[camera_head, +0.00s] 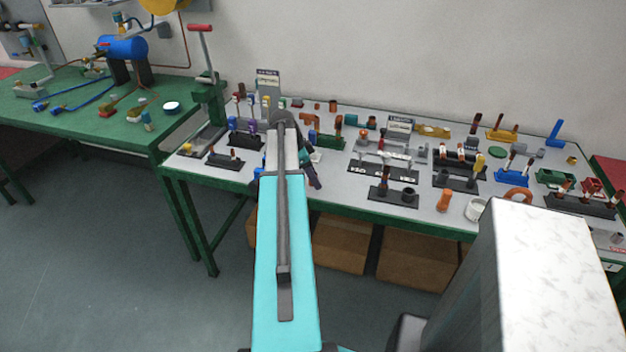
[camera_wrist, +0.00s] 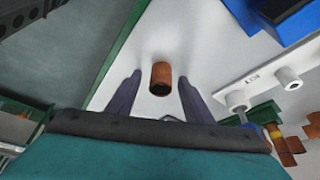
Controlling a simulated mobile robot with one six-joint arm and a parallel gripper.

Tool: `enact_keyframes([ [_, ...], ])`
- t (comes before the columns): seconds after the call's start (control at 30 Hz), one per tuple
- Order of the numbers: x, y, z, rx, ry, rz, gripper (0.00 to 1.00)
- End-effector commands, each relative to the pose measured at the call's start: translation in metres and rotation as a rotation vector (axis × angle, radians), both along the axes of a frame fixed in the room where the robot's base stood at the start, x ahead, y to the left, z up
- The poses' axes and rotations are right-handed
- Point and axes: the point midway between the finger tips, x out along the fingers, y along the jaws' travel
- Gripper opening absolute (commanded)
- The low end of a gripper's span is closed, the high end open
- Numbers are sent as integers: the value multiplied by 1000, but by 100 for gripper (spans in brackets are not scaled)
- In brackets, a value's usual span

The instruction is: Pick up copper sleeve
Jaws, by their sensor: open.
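The copper sleeve (camera_wrist: 161,75) is a short brown-orange tube on the white table top in the wrist view. Its dark open end faces my camera; I cannot tell for certain whether it stands or lies. My gripper (camera_wrist: 160,80) is open, with one dark finger on each side of the sleeve and a visible gap on both sides. The fingers do not appear to touch it. In the head view my gripper (camera_head: 314,176) is partly hidden by my arm over the near left part of the right-hand bench, and I cannot make out the sleeve there.
A blue bin (camera_wrist: 285,22) and a white strip with round posts (camera_wrist: 262,88) lie right of the sleeve. Racks of small parts, such as a black holder (camera_head: 393,197), crowd the bench. The green bench edge (camera_wrist: 118,60) runs close on the left. Cardboard boxes (camera_head: 415,260) stand underneath.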

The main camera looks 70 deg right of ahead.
Motion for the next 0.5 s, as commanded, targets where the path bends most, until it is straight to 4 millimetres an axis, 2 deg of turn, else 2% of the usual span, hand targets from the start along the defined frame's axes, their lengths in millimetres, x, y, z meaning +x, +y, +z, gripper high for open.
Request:
enact_keyframes([
  [0.23,0,0,0,0,0,0,45],
  [0.43,0,0,0,0,0,0,11],
  [0.5,0,0,0,0,0,0,9],
])
